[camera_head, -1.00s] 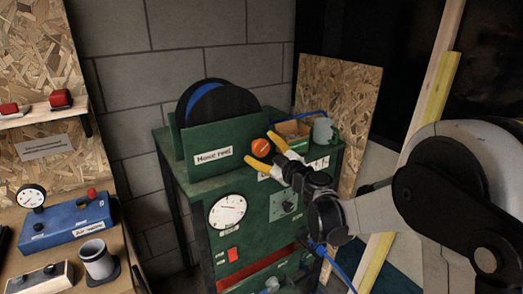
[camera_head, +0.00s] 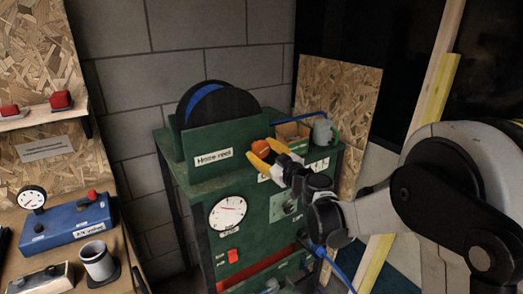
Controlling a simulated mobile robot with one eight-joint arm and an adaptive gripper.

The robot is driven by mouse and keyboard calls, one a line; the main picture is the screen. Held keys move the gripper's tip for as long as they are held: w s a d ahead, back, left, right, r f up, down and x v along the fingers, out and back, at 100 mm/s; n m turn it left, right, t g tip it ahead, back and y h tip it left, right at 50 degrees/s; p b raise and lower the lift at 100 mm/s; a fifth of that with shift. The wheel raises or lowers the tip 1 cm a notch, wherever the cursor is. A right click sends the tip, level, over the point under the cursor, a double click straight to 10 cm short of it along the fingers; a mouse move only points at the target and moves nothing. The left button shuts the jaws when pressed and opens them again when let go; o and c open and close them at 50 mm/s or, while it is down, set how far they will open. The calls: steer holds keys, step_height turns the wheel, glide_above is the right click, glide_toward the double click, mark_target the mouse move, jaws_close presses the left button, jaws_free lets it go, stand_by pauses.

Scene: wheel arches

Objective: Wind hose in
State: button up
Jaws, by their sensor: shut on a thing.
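The hose reel (camera_head: 212,107), a black disc with blue hose wound on it, stands upright in a green housing (camera_head: 203,148) labelled "Hose reel". My gripper (camera_head: 262,150) has yellow fingers and is at the right end of the housing. Its fingers are shut on an orange knob (camera_head: 262,149), one on each side of it. The knob's mount is hidden behind the fingers. A blue hose (camera_head: 343,272) hangs at the lower right of the green cabinet.
The green cabinet (camera_head: 196,184) carries a white dial (camera_head: 227,213) and a red switch (camera_head: 233,256). An open box (camera_head: 293,130) and a grey mug (camera_head: 323,133) stand right of my gripper. A bench with a blue air valve box (camera_head: 67,222) is at left.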

steer(key=m, duration=0.4)
steer(key=shift+m, duration=0.3)
steer(key=m, duration=0.3)
steer(key=shift+m+p, duration=0.3)
steer(key=shift+p, duration=0.1)
steer(key=m, duration=0.4)
steer(key=shift+a, duration=0.1)
steer(key=m, duration=0.9)
steer(key=shift+r+m+p, duration=0.1)
steer(key=shift+m+p, duration=0.2)
steer(key=shift+p, duration=0.1)
steer(key=m, duration=0.8)
steer(key=shift+r, duration=0.1)
steer(key=m, duration=0.4)
steer(key=shift+m, duration=0.3)
steer(key=m, duration=2.2)
